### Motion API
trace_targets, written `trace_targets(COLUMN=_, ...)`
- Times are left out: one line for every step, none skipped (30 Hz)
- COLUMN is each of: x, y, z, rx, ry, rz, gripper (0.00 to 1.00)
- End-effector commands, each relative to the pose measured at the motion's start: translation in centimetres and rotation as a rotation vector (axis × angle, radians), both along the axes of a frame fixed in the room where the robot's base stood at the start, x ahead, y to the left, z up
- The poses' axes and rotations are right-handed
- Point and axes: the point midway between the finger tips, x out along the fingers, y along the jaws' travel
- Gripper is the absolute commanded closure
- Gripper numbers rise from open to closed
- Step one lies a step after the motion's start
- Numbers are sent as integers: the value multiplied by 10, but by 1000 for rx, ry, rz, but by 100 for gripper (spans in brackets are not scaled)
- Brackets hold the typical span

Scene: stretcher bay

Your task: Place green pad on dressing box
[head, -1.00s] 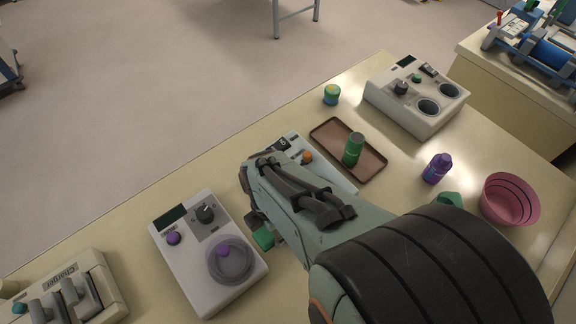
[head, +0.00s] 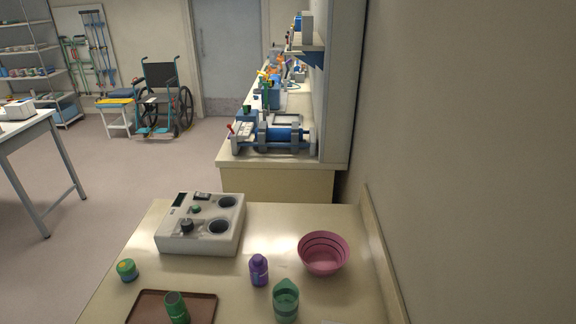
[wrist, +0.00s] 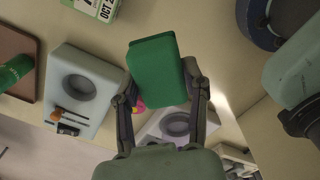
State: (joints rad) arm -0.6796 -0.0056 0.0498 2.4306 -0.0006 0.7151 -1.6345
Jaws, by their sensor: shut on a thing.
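In the wrist view my gripper (wrist: 160,84) is shut on the green pad (wrist: 156,66), a flat green block gripped at its sides and held above the bench. A green and white box (wrist: 96,8) with "OCT" printed on it is cut off by the top edge, left of the pad and apart from it. I cannot tell whether it is the dressing box. No other dressing box is identifiable. The head view shows neither my gripper nor the pad.
In the head view, a brown tray (head: 205,309) holds a green canister (head: 176,307). A purple bottle (head: 259,270), a green cup (head: 286,302), a pink bowl (head: 323,254), a small jar (head: 127,270) and a grey device (head: 172,243) stand around it. A wall bounds the right.

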Motion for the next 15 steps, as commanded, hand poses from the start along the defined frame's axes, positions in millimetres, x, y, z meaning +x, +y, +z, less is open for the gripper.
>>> trace_targets(x=11, y=-22, z=6, rx=2, ry=-3, rz=-115, gripper=80)
trace_targets(x=15, y=-35, z=10, rx=3, ry=-4, rz=-176, gripper=80)
trace_targets(x=21, y=-51, z=14, rx=2, ry=-3, rz=-255, gripper=80)
trace_targets(x=24, y=-62, z=17, rx=2, ry=-5, rz=-312, gripper=80)
trace_targets(x=27, y=-74, z=20, rx=2, ry=-4, rz=-365, gripper=80)
trace_targets(x=30, y=-88, z=23, rx=2, ry=-4, rz=-432, gripper=80)
trace_targets(x=32, y=-98, z=25, rx=1, ry=-3, rz=-480, gripper=80)
trace_targets(x=34, y=-107, z=28, rx=1, ry=-3, rz=-525, gripper=80)
trace_targets(x=35, y=-118, z=30, rx=1, ry=-2, rz=-579, gripper=80)
trace_targets(x=36, y=-126, z=32, rx=0, ry=-1, rz=-617, gripper=80)
trace_targets(x=37, y=-133, z=34, rx=0, ry=-1, rz=-650, gripper=80)
trace_targets(x=39, y=-141, z=37, rx=1, ry=-2, rz=-688, gripper=80)
trace_targets(x=39, y=-146, z=38, rx=0, ry=-1, rz=-713, gripper=80)
trace_targets(x=40, y=-151, z=39, rx=0, ry=-1, rz=-734, gripper=80)
trace_targets(x=40, y=-155, z=40, rx=-1, ry=-1, rz=-757, gripper=80)
